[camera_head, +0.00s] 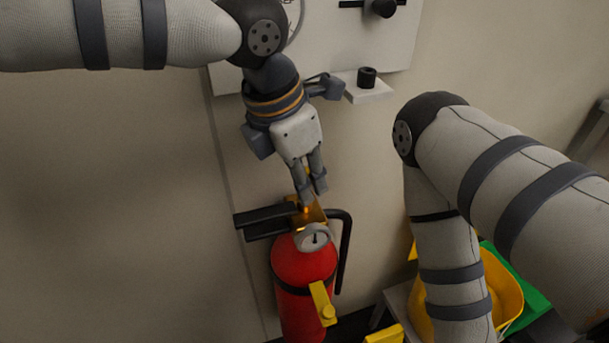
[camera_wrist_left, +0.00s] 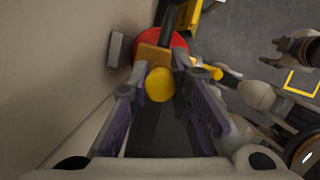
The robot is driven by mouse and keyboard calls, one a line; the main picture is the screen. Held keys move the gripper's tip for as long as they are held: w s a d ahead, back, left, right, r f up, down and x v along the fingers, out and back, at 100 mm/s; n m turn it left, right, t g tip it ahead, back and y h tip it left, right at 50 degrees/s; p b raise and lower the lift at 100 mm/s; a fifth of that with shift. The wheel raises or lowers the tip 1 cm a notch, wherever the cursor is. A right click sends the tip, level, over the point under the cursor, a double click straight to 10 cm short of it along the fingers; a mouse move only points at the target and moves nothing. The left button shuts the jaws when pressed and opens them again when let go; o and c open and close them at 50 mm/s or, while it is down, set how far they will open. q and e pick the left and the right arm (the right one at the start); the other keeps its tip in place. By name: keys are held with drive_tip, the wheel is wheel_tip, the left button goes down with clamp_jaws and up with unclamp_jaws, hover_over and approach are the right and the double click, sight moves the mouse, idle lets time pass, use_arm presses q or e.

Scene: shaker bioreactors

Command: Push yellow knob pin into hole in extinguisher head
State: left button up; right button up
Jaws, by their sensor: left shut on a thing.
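The red fire extinguisher (camera_head: 303,262) stands upright by the wall, with black levers (camera_head: 266,217) and a brass-coloured head (camera_head: 316,214) on top. My left gripper (camera_head: 309,196) points down at the head and is shut on the yellow knob pin. In the left wrist view the round yellow knob (camera_wrist_left: 160,85) sits between the fingertips, in front of the brass head (camera_wrist_left: 152,56). The pin's shaft and the hole are hidden, so how deep it sits cannot be told. My right gripper (camera_wrist_left: 284,51) is small at the right of the wrist view; its opening is unclear.
A wall panel with a small shelf (camera_head: 368,92) is above. A yellow bin (camera_head: 508,296) stands behind my right arm.

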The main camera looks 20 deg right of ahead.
use_arm(q)
drive_tip(key=shift+s+f, duration=0.1)
drive_tip(key=shift+f, duration=0.65)
idle(0.6)
drive_tip(key=shift+f, duration=0.1)
drive_tip(key=shift+s+a+f, duration=0.1)
drive_tip(key=shift+f, duration=0.2)
drive_tip(key=shift+o, duration=0.4)
drive_tip(key=shift+s+f, duration=0.15)
drive_tip(key=shift+f, duration=0.4)
drive_tip(key=o, duration=0.5)
drive_tip(key=shift+f, duration=0.35)
drive_tip(key=shift+o, duration=1.3)
drive_tip(key=shift+w+f, duration=0.1)
drive_tip(key=shift+w, duration=0.15)
drive_tip(key=shift+r, duration=0.3)
drive_tip(key=shift+c, duration=0.6)
